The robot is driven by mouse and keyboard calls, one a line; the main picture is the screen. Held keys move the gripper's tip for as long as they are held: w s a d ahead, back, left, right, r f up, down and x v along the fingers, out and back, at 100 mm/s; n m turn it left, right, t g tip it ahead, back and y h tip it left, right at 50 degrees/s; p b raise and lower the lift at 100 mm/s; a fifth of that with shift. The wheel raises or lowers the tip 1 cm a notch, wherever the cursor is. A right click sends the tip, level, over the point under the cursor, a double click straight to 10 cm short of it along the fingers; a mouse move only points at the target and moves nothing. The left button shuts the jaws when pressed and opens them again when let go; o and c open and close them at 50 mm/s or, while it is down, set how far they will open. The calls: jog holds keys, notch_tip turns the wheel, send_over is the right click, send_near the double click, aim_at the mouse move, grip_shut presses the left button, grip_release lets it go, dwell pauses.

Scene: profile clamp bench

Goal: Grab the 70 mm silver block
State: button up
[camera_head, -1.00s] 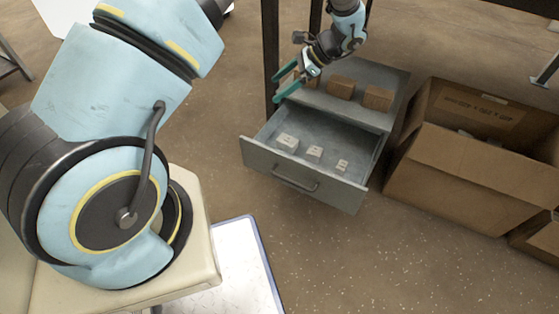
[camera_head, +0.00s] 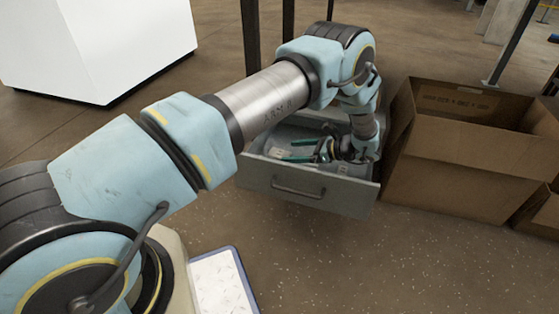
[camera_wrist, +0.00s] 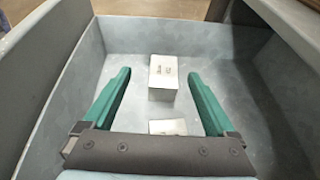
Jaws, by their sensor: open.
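My gripper (camera_head: 287,151) is open inside the pulled-out grey drawer (camera_head: 300,192), its green fingers reaching left in the head view. In the wrist view, a pale silver block (camera_wrist: 162,94) with dark marking on top stands between the two fingertips, with a gap on each side. A second pale block (camera_wrist: 168,127) lies nearer my palm and is partly hidden by it. In the head view, a bit of a pale block (camera_head: 278,152) shows by the fingertips. The markings are too small to read, so I cannot tell which block is 70 mm.
The drawer's walls (camera_wrist: 75,75) surround the gripper on the sides and at the far end. A large open cardboard box (camera_head: 455,170) stands right of the drawer. A white cabinet (camera_head: 100,45) is at the back left.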

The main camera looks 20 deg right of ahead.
aim_at(275, 152)
jog(key=x, duration=0.1)
jog(key=b+x, duration=0.1)
jog(key=x, duration=0.1)
jog(key=b+x, duration=0.1)
jog(key=shift+w+d+f, duration=0.15)
jog(key=shift+w+f, duration=0.2)
jog(key=shift+w+a+f, duration=0.1)
jog(key=shift+w+a, duration=0.2)
jog(key=shift+w, duration=0.05)
grip_shut()
